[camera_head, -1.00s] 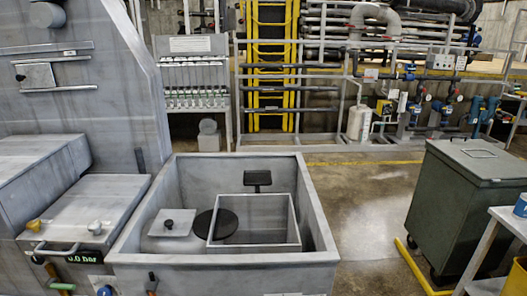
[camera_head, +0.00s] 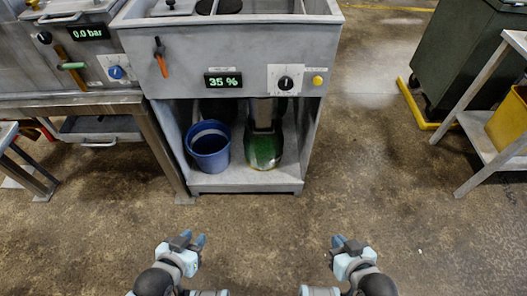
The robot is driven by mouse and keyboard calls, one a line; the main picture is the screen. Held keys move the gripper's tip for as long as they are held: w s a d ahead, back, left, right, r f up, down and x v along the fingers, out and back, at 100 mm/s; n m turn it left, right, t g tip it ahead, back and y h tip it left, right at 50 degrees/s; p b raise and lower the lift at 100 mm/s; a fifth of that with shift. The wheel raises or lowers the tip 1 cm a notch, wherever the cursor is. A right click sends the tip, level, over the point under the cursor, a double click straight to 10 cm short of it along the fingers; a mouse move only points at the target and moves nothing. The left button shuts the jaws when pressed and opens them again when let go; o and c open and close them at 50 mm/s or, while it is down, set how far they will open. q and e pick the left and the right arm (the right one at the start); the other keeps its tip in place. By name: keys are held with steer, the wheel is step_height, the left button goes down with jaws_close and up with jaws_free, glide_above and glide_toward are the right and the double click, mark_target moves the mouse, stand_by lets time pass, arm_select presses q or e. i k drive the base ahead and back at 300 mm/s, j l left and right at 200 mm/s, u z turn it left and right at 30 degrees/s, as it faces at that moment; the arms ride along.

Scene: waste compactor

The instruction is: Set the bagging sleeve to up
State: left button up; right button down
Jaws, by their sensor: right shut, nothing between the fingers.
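No part in view is labelled legibly as the bagging sleeve, so I cannot tell for certain which it is. A lever with an orange handle (camera_head: 160,47) hangs on the left of the grey cabinet's front (camera_head: 200,80). Under the panel, a grey chute-like part (camera_head: 264,115) stands above a green object (camera_head: 263,150) on the lower shelf. My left gripper (camera_head: 194,240) is low in the view, well short of the cabinet; its jaw gap is unclear. My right gripper (camera_head: 339,241) is shut and empty, also well short of the cabinet.
The panel has a 35 % display (camera_head: 223,80), a black knob (camera_head: 286,84) and a yellow button (camera_head: 318,81). A blue bucket (camera_head: 209,147) stands on the shelf. A bench with a 0.0 bar display (camera_head: 85,32) is left. The floor before the cabinet is clear.

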mark_target(262, 113)
steer(key=k+j+z, duration=0.1)
steer(key=z, duration=0.25)
steer(key=k+j+z, duration=0.15)
steer(key=z, duration=0.15)
steer(key=i+j+z, duration=0.15)
steer(key=i, duration=0.3)
steer(key=i+j+z, duration=0.2)
steer(key=i, duration=0.2)
steer(key=l, duration=0.1)
